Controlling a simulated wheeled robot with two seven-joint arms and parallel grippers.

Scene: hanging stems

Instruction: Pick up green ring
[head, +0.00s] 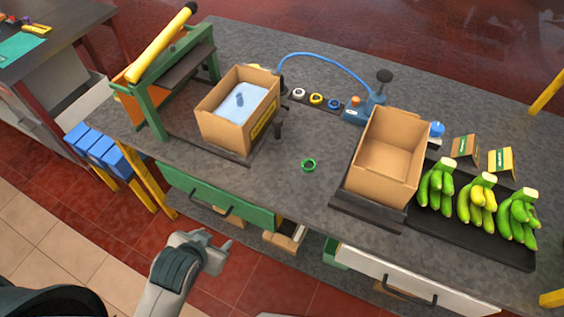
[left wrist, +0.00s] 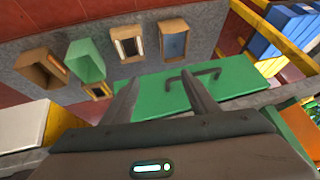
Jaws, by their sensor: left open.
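The green ring (head: 308,165) lies flat on the grey worktop (head: 290,195), between the two cardboard boxes. My left gripper (head: 222,246) is open and empty. It is in front of the bench, below and to the left of the ring, near the green drawer (head: 222,195). In the left wrist view the two fingers (left wrist: 160,95) are spread apart with nothing between them, and the green drawer front (left wrist: 180,90) is beyond them. The ring does not show in the left wrist view. My right gripper is not in view.
A box with a blue-white liner (head: 238,108) stands left, an empty box (head: 388,158) right. White, yellow and blue rings (head: 316,99) sit behind, beside a blue device (head: 357,109) with a hose. Green bananas (head: 477,201) stand far right. The worktop around the green ring is clear.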

